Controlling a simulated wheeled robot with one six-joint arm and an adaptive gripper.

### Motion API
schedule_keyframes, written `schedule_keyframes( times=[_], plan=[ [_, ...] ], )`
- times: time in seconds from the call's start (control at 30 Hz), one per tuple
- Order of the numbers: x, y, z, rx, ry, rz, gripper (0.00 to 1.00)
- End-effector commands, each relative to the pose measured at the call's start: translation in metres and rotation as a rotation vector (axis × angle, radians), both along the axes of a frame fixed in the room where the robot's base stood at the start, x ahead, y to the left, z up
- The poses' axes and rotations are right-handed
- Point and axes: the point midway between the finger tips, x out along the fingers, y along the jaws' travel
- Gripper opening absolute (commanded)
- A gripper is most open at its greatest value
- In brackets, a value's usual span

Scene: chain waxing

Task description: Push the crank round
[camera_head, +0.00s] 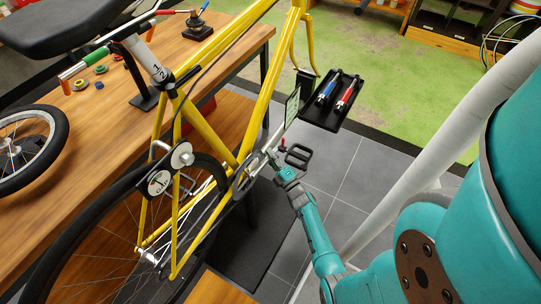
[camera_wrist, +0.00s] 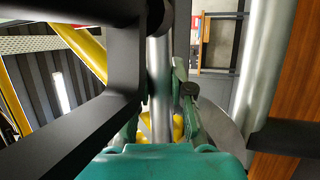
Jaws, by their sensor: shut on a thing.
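A yellow bicycle frame (camera_head: 203,125) is held upright beside the workbench. Its chainring (camera_head: 246,177) sits low on the frame, and a silver crank (camera_head: 267,152) appears to slant up and right from it. A black pedal (camera_head: 299,155) is at the crank's outer end. My gripper (camera_head: 278,168) is beside the pedal. In the wrist view the fingers of my gripper (camera_wrist: 160,105) are on either side of a silver bar that looks like the crank (camera_wrist: 160,75). The black pedal (camera_wrist: 122,85) fills the left of that view. The exact contact is partly hidden.
A wooden workbench (camera_head: 45,190) with small tools and a loose wheel (camera_head: 62,150) stands at the left.

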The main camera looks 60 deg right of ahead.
Motion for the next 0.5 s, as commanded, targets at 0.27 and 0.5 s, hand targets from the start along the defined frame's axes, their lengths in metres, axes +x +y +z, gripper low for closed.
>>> schedule_keyframes(
  times=[0.27,0.5],
  plan=[
    [-0.0002,-0.0002,-0.0005,0.004,-0.001,-0.001,0.00],
    [-0.0001,-0.0002,-0.0002,0.003,0.000,0.000,0.44]
  ],
)
